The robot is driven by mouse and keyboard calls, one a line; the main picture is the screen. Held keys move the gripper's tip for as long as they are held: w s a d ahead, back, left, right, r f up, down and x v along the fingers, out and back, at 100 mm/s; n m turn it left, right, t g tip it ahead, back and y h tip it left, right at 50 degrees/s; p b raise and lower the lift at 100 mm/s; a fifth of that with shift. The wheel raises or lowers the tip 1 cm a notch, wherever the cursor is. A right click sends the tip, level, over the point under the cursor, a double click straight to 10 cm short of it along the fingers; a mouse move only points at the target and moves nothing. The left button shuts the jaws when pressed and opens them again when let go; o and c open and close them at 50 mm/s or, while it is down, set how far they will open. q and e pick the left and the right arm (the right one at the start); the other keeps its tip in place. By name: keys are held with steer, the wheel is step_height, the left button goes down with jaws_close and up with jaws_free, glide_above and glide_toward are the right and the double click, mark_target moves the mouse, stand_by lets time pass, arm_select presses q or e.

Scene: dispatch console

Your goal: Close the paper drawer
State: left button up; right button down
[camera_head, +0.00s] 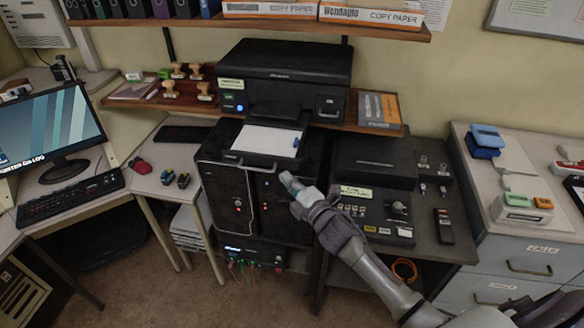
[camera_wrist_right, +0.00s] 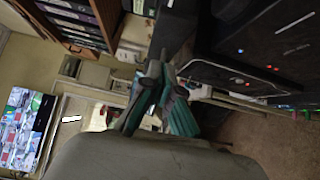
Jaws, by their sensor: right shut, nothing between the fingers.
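The paper drawer (camera_head: 265,140) sticks out of the front of the black printer (camera_head: 285,75), with white paper in it and a thin pale handle (camera_head: 245,161) along its front edge. It is open, above the dark cabinet (camera_head: 225,190). My right gripper (camera_head: 287,178) is shut and empty, in front of the drawer's right front corner; I cannot tell whether it touches the handle. In the right wrist view its teal-padded fingers (camera_wrist_right: 160,85) are in the middle, with a dark front and a pale bar to their right. My left gripper is not in view.
A wooden shelf (camera_head: 385,125) holds the printer and several stamps (camera_head: 178,70). A black control panel (camera_head: 375,215) stands right of the cabinet, under my right arm. A monitor (camera_head: 50,130) and keyboard (camera_head: 70,195) are at left. The floor in front is partly clear.

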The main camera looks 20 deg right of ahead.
mark_target(285, 164)
steer(key=shift+w+d+f+p, duration=0.1)
steer(key=shift+w+d+p, duration=0.25)
steer(key=shift+w+d, duration=0.9)
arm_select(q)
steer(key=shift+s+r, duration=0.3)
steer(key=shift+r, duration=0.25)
arm_select(e)
steer(key=shift+w+a, duration=0.1)
